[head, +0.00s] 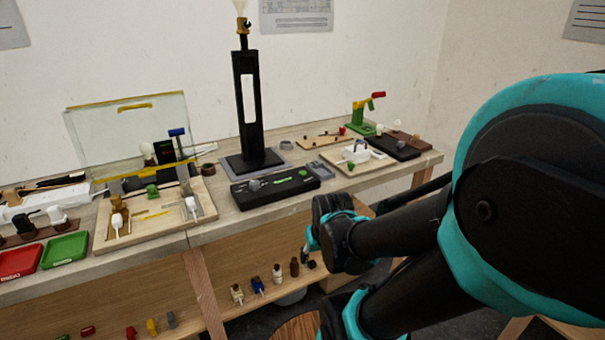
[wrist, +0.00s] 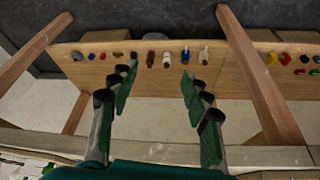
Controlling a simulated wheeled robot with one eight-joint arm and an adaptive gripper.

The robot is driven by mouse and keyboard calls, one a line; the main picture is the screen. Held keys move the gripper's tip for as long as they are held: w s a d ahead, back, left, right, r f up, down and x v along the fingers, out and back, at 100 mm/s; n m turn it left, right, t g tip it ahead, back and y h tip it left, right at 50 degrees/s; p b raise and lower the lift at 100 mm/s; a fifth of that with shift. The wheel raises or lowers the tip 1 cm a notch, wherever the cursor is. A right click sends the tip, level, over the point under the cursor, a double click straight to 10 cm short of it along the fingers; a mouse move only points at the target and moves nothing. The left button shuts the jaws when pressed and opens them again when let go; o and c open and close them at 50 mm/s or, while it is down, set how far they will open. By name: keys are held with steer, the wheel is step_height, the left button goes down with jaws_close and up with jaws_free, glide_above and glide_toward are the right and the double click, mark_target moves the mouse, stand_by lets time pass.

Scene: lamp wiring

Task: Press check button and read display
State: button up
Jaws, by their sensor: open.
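A flat black box (head: 275,187) lies on the bench in front of the tall black lamp (head: 245,110). It has small green marks and a pale round part on top. It could be the tester, but I cannot make out a button or read any display. My gripper (wrist: 158,76) is open and empty in the wrist view, its two fingers apart above the lower shelf. In the head view my arm reaches down at the right, and the gripper is largely hidden behind its own links, below and right of the black box.
The lower shelf (wrist: 100,80) carries several small coloured parts. On the bench, a wooden tray (head: 102,240) with a clear upright panel (head: 130,125) stands left. Red (head: 20,262) and green (head: 64,250) trays lie farther left. A green stand with a red handle (head: 361,115) stands at back right.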

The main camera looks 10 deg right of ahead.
steer(key=shift+c, duration=0.4)
jaws_close()
stand_by(1.0)
